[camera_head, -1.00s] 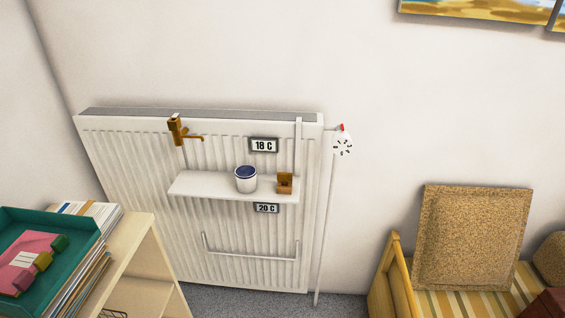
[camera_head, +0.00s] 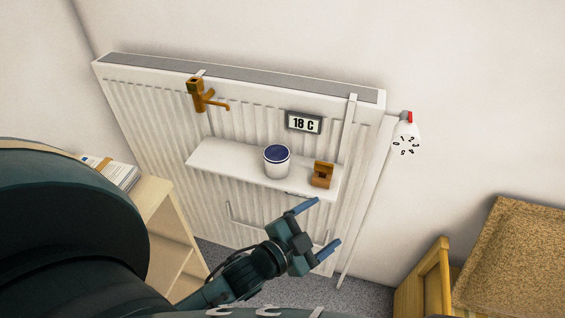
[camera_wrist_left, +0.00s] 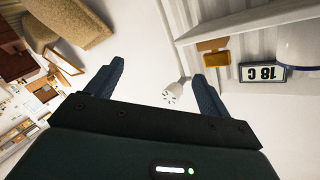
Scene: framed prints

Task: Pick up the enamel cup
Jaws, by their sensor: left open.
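The white enamel cup (camera_head: 277,167) with a blue rim and dark blue inside stands upright on the white shelf (camera_head: 222,162) hung on the radiator. In the left wrist view the cup (camera_wrist_left: 299,42) is partly in frame at the upper right edge. My left gripper (camera_head: 328,223) is open and empty, below and to the right of the cup in the head view, apart from it. Its two fingers (camera_wrist_left: 158,76) also show in the left wrist view, with nothing between them. My right gripper is not in view.
A small brown wooden object (camera_head: 322,175) stands on the shelf right of the cup. A valve dial (camera_head: 406,140) and pipe are at the right. A cork-coloured cushion (camera_head: 515,260) is lower right.

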